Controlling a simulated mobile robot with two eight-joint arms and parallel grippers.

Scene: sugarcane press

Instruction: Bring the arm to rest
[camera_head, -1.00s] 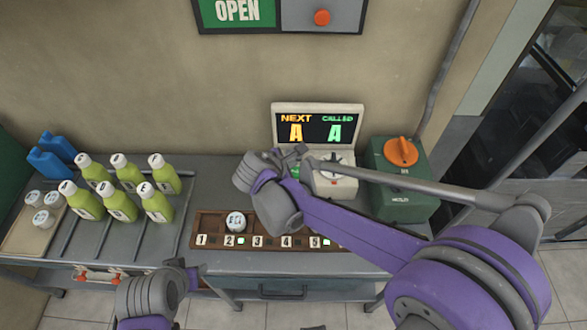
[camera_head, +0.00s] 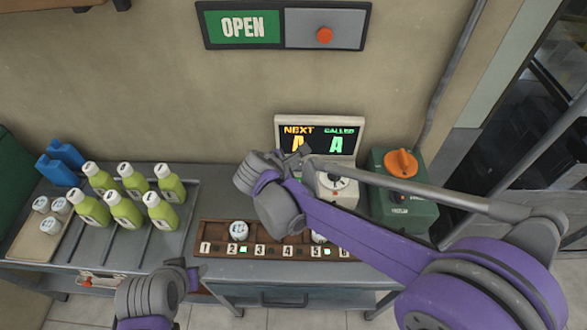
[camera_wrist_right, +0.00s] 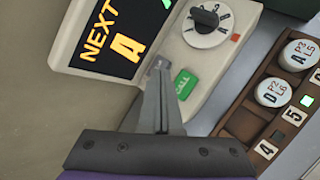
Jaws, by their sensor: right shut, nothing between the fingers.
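My right gripper (camera_head: 300,153) is in front of the lower part of the lit display (camera_head: 322,132), which reads NEXT A and CALLED A. In the right wrist view its fingers (camera_wrist_right: 160,70) are together and hold nothing. They point at the caller box near the green CALL button (camera_wrist_right: 186,84), and I cannot tell whether they touch it. The dial (camera_wrist_right: 207,20) is just beyond. My left gripper (camera_head: 192,276) is low at the bench's front edge; its jaws are too unclear to read.
A numbered wooden rack (camera_head: 215,233) holds round white-lidded tokens; lamps at 2 and 5 glow green. Several green bottles (camera_head: 124,212) stand at left, beside blue packs (camera_head: 58,170) and a small tray (camera_head: 35,246). A green box (camera_head: 415,215) with an orange knob stands right.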

